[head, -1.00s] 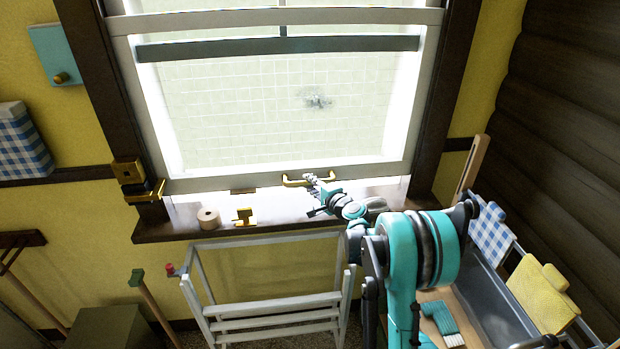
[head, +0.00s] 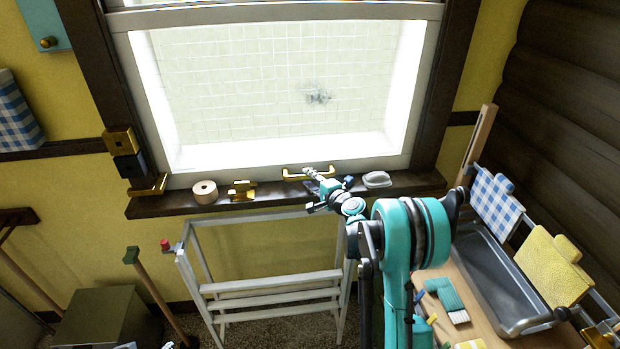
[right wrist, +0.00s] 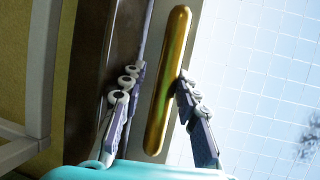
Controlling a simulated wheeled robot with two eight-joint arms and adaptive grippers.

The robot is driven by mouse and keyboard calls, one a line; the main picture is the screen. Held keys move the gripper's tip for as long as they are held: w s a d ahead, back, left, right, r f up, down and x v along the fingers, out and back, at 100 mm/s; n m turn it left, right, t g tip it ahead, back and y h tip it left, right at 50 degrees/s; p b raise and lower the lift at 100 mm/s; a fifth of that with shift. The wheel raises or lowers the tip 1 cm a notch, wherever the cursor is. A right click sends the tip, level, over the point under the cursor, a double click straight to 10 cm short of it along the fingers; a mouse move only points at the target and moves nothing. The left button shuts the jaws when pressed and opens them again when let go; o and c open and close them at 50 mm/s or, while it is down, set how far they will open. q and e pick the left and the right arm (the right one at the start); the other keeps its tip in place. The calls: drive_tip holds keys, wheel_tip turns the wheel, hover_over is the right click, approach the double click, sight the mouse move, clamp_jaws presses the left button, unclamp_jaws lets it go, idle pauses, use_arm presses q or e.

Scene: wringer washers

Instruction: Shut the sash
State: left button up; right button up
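The white-framed sash (head: 300,168) is low in the window, its bottom rail at the dark sill (head: 270,203); I see no clear gap under it. A brass handle (head: 292,174) is on the bottom rail. My right gripper (head: 318,178) is at the handle. In the right wrist view the handle (right wrist: 169,85) lies between the two spread fingers of that gripper (right wrist: 156,80). The right finger is close beside the handle, perhaps touching; a gap shows on the left. My left gripper is out of view.
A white rack (head: 270,290) stands below; a grey tray (head: 495,280) is at right.

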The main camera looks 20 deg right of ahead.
drive_tip(key=shift+o, duration=0.4)
drive_tip(key=shift+f, duration=0.1)
drive_tip(key=shift+d, duration=0.1)
drive_tip(key=shift+s+d+r, duration=0.1)
drive_tip(key=shift+s+r, duration=0.1)
drive_tip(key=shift+s, duration=0.2)
drive_tip(key=v, duration=1.1)
drive_tip(key=shift+s, duration=0.1)
